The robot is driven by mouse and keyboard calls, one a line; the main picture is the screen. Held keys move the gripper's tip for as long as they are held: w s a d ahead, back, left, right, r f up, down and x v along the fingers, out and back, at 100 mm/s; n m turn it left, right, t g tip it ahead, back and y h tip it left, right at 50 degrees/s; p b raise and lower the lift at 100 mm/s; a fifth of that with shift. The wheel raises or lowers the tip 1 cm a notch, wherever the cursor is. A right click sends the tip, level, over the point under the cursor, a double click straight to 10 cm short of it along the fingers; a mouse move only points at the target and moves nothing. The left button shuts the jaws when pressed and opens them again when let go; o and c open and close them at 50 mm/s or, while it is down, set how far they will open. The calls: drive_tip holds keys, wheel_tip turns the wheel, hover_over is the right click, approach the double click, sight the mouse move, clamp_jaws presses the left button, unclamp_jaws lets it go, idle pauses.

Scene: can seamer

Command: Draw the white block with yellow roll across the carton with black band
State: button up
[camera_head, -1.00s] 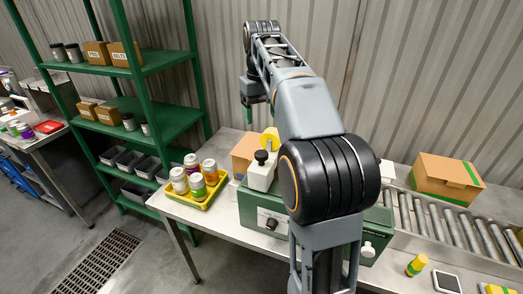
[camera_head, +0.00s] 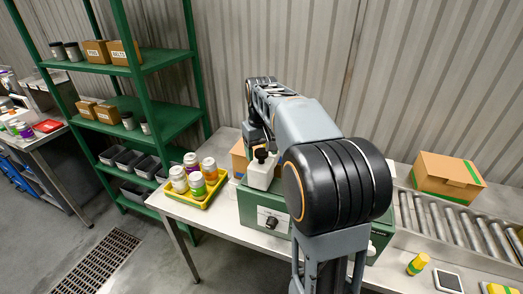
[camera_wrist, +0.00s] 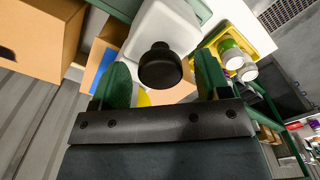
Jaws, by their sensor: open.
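The white block (camera_head: 262,173) with a black knob stands on the green machine in the head view. In the wrist view the white block (camera_wrist: 165,28) is close up, its knob pointing at the camera, and part of the yellow roll (camera_wrist: 143,98) shows below the knob. My gripper (camera_wrist: 163,60) is open, with one green finger on each side of the knob and not closed on it. In the head view my arm hides the roll and most of the gripper. A brown carton (camera_wrist: 38,35) with a small dark patch shows at the wrist view's left; I cannot tell whether this is its black band.
The green machine (camera_head: 262,214) stands on the table. A yellow tray (camera_head: 213,196) of several jars is to its left. A carton with a green band (camera_head: 447,177) sits by the roller conveyor (camera_head: 462,224) at right. Another carton (camera_wrist: 101,55) with blue inside is beside the block.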

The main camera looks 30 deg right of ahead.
drive_tip(key=shift+c, duration=0.3)
drive_tip(key=c, duration=1.2)
drive_tip(key=shift+d, duration=0.1)
drive_tip(key=shift+c, duration=0.2)
